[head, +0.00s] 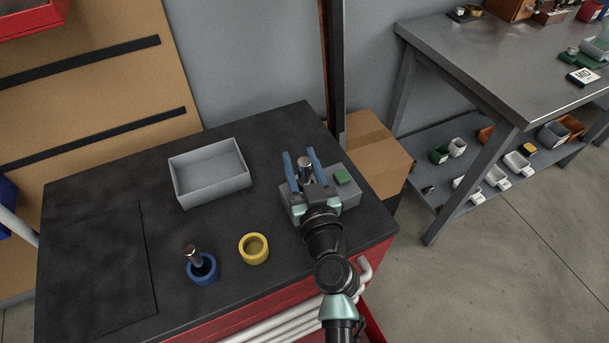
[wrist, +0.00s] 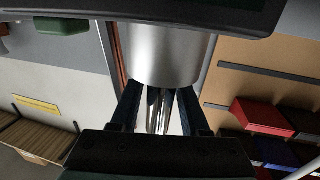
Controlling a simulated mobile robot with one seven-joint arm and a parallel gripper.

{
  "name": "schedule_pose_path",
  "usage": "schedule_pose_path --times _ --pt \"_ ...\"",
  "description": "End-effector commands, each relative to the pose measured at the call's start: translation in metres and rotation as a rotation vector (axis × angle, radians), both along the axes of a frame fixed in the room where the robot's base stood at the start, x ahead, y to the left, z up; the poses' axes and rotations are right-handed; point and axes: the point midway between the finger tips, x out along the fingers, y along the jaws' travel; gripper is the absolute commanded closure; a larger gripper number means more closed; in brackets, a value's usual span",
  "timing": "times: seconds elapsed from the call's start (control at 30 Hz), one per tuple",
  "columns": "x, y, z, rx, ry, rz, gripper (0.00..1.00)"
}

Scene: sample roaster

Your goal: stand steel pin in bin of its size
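A steel pin (head: 305,166) stands upright at the grey block on the right of the bench. It fills the upper middle of the wrist view as a wide shiny cylinder (wrist: 163,52). My gripper (head: 304,158) is open, its two blue fingers on either side of the pin with a gap showing. Whether a finger touches the pin I cannot tell. A blue round bin (head: 203,270) stands at the front left, with another dark, steel-topped pin (head: 192,254) in it, slightly tilted. A yellow round bin (head: 254,248) to its right looks empty.
The grey block (head: 349,198) carries a small green block (head: 342,176) right of the pin. An empty grey open tray (head: 211,184) sits at the back middle. The dark bench top (head: 100,225) is clear at left. A cardboard box (head: 372,150) stands beyond the bench's right edge.

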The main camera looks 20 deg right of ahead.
Motion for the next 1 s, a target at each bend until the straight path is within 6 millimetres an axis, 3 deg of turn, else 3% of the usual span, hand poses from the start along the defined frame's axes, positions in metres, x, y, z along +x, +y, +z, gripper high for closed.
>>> schedule_pose_path --times 0.03,0.23,1.0 --pt "-0.0001 0.0001 0.0 0.0 0.0 0.0 0.65" --pt "-0.0002 0.0001 0.0 0.0 0.0 0.0 1.0" --pt "-0.0003 0.0001 -0.0001 0.0 0.0 0.0 1.0"
